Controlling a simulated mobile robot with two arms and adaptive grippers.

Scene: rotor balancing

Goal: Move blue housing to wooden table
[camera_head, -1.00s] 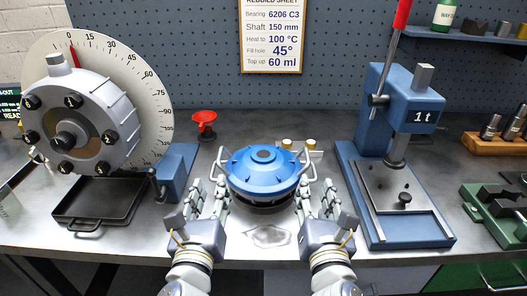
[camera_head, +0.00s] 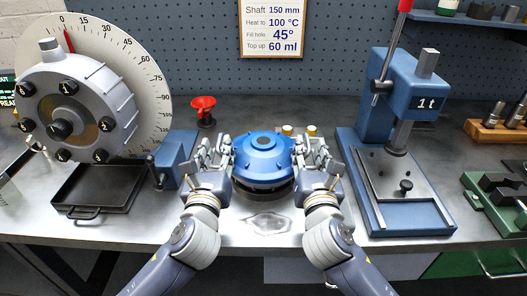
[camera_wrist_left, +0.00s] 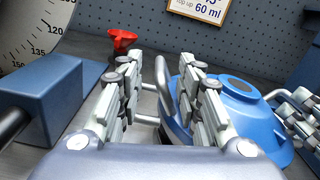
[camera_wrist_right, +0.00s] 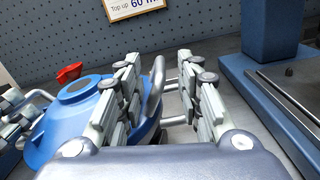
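The blue housing (camera_head: 264,160) sits upright on a dark round base on the grey metal bench, with a metal handle on each side. My left gripper (camera_head: 215,150) is at its left side, fingers apart; in the left wrist view the left handle (camera_wrist_left: 163,92) shows between the fingers, nearer the right one. My right gripper (camera_head: 312,152) is at its right side, fingers apart; in the right wrist view the right handle (camera_wrist_right: 156,82) shows between the fingers, nearer the left one. No finger is clearly closed on a handle. No wooden table is in view.
A blue press (camera_head: 400,130) stands close on the right. A large dial rotor (camera_head: 75,105) with a black tray (camera_head: 95,192) stands on the left. A red funnel (camera_head: 203,108) is behind my left gripper. The bench front (camera_head: 268,224) is clear apart from a shiny patch.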

